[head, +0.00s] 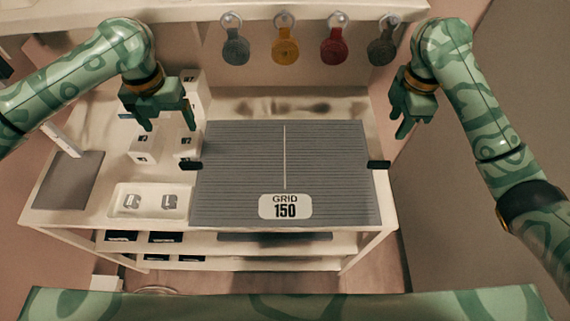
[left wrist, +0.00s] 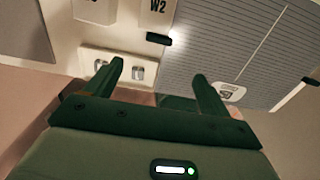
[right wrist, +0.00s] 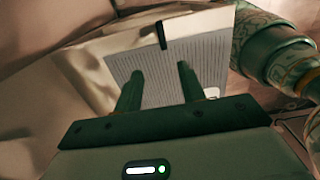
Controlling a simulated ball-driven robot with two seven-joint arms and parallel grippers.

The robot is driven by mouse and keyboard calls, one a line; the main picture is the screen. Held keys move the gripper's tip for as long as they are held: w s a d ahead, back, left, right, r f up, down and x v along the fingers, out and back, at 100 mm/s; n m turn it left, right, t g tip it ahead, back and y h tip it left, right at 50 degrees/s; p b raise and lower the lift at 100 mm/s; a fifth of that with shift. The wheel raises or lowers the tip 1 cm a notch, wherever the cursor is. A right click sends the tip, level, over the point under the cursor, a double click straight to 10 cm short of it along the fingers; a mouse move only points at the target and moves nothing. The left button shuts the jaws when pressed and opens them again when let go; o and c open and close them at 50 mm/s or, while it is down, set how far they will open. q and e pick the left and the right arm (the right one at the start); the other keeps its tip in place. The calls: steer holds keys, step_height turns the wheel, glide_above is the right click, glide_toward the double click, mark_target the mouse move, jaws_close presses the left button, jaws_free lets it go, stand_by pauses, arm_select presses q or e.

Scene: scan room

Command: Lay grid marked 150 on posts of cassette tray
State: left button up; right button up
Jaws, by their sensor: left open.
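The grid marked 150 (head: 320,160) is a large grey lined plate lying flat across the right of the table, its label at the front edge. It has a black handle on its left side (head: 191,165) and one on its right side (head: 379,164). The grid also shows in the left wrist view (left wrist: 225,45) and the right wrist view (right wrist: 160,90). No cassette tray or posts can be made out; what lies under the grid is hidden. My left gripper (head: 167,122) is open and empty, above the white boxes. My right gripper (head: 412,128) is open and empty, beyond the right handle.
White boxes, one marked W2 (head: 187,143), stand left of the grid. A shallow white tray (head: 150,187) with two small grey pieces lies at front left, beside a grey pad (head: 68,180). Several coloured tags, one yellow (head: 285,50), hang behind. Shelves lie under the tabletop.

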mark_target(190, 162)
arm_select(q)
step_height(190, 162, down, 16)
steer(key=shift+s+r, duration=0.15)
steer(key=shift+r, duration=0.05)
arm_select(e)
steer(key=f, duration=1.5)
steer(key=shift+s+f, duration=0.2)
steer(key=shift+f, duration=0.1)
arm_select(q)
steer(key=c, duration=0.7)
arm_select(e)
steer(key=c, duration=0.7)
arm_select(q)
steer(key=c, duration=0.5)
arm_select(e)
jaws_close()
arm_select(q)
jaws_close()
steer(key=shift+r, duration=0.1)
arm_select(e)
steer(key=shift+r, duration=0.1)
